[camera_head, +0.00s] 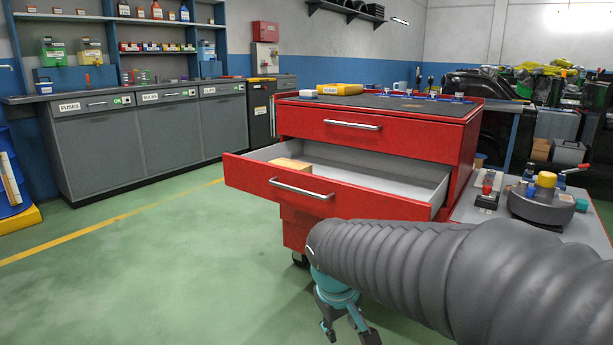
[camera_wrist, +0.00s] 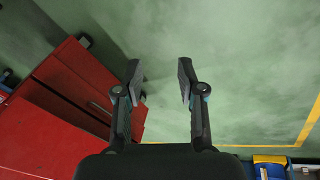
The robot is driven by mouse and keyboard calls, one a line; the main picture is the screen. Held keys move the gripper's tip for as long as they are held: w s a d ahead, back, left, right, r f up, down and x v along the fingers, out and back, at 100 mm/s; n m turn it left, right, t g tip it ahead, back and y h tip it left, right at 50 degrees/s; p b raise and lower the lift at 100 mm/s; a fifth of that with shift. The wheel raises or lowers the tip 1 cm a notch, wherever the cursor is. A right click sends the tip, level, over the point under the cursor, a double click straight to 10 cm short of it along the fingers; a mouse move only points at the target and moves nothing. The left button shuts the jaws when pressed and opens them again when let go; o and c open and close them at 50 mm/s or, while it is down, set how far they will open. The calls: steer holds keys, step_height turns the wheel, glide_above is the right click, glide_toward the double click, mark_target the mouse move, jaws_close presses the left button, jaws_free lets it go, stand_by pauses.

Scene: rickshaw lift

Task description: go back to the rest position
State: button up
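My gripper (camera_head: 350,334) hangs low in front of the red tool cabinet (camera_head: 398,145) in the head view, pointing down at the green floor. In the wrist view my gripper (camera_wrist: 159,80) has its two fingers apart with bare floor between them, so it is open and empty. My arm, in a grey ribbed sleeve, crosses the lower right of the head view and hides part of the cabinet's lower front.
An upper drawer (camera_head: 315,188) of the cabinet stands pulled out, with a tan box (camera_head: 290,164) inside. A yellow box (camera_head: 340,89) lies on the cabinet top. My own deck is at right. Grey cupboards (camera_head: 135,135) line the left wall. The floor (camera_head: 150,255) at left is clear.

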steer(key=s+d+r+m+t+p, duration=0.1)
steer(key=s+d+r, duration=0.1)
steer(key=s, duration=0.3)
steer(key=s+d+r+m+t+y+p, duration=0.1)
steer(key=s+d+r+m+p, duration=0.1)
steer(key=s+d+r, duration=0.1)
steer(key=s+d+r+m+p, duration=0.1)
steer(key=s+d+r+m, duration=0.1)
steer(key=s, duration=0.5)
steer(key=shift+s+d+r+t, duration=0.25)
steer(key=shift+d+r+t, duration=0.25)
steer(key=shift+d, duration=0.6)
steer(key=shift+w+r, duration=0.1)
